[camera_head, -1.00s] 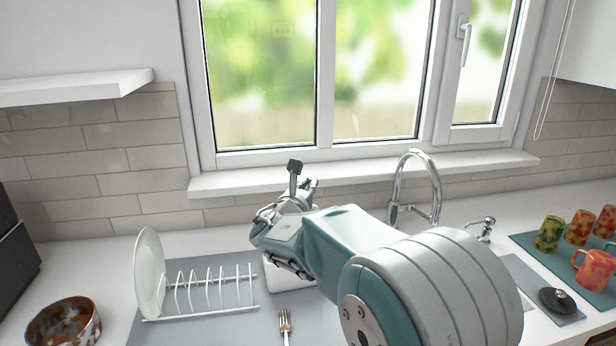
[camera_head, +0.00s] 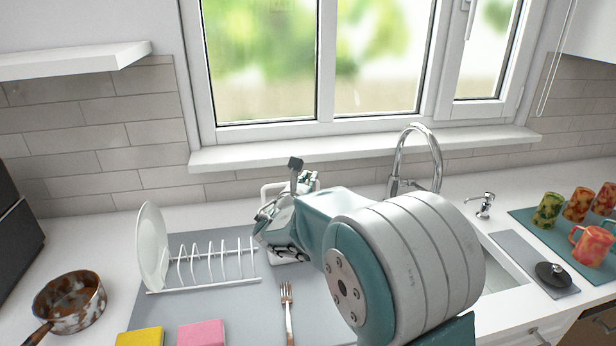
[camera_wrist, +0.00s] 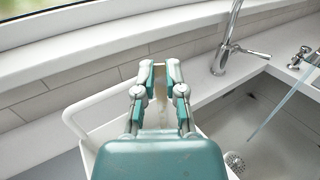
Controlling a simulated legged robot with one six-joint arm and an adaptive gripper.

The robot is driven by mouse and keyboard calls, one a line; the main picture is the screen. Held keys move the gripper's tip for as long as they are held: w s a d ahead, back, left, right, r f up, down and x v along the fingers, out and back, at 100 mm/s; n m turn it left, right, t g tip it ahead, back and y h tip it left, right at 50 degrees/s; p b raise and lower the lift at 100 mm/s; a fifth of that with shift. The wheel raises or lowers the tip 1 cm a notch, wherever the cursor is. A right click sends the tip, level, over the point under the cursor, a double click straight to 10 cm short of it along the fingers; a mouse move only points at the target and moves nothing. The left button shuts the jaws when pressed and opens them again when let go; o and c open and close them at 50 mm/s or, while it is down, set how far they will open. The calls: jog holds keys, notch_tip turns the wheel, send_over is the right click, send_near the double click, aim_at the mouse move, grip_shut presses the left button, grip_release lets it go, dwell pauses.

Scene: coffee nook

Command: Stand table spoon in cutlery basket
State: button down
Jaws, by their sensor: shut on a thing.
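My gripper (camera_head: 308,182) is at the white cutlery basket (camera_head: 266,190), at the back of the grey mat beside the dish rack. In the wrist view my gripper (camera_wrist: 160,74) is shut on a thin pale piece, which I take to be the table spoon (camera_wrist: 160,84). Most of the spoon is hidden by the fingers and wrist. The fingers appear over the basket (camera_wrist: 78,126), whose white rim and handle show at left. My arm and wrist hide much of the basket's inside, and I cannot tell how deep the spoon is.
A fork (camera_head: 288,300) lies on the grey mat (camera_head: 235,310). A rack (camera_head: 215,270) with a plate (camera_head: 152,255) stands left. A pan (camera_head: 68,303), yellow sponge (camera_head: 140,337) and pink sponge (camera_head: 201,333) are nearer. The tap (camera_head: 437,160) and sink (camera_head: 500,270) are right.

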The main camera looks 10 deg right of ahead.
jog(key=c, duration=0.6)
grip_release()
jog(key=shift+c, duration=0.2)
jog(key=v, duration=1.2)
jog(key=shift+a, duration=0.1)
jog(key=s+d+f+m+g, duration=0.2)
jog(key=s+d+m+g, duration=0.8)
jog(key=s+d+m, duration=0.5)
jog(key=s+a+m+y, duration=0.4)
jog(key=s+m, duration=0.2)
jog(key=m, duration=0.1)
jog(key=s+a+f+m+y, duration=0.1)
jog(key=s+a+m+y, duration=0.2)
jog(key=s+m+y, duration=0.2)
jog(key=s+m, duration=0.1)
jog(key=m, duration=0.2)
jog(key=shift+s+a+f+g, duration=0.3)
jog(key=shift+s+a, duration=0.1)
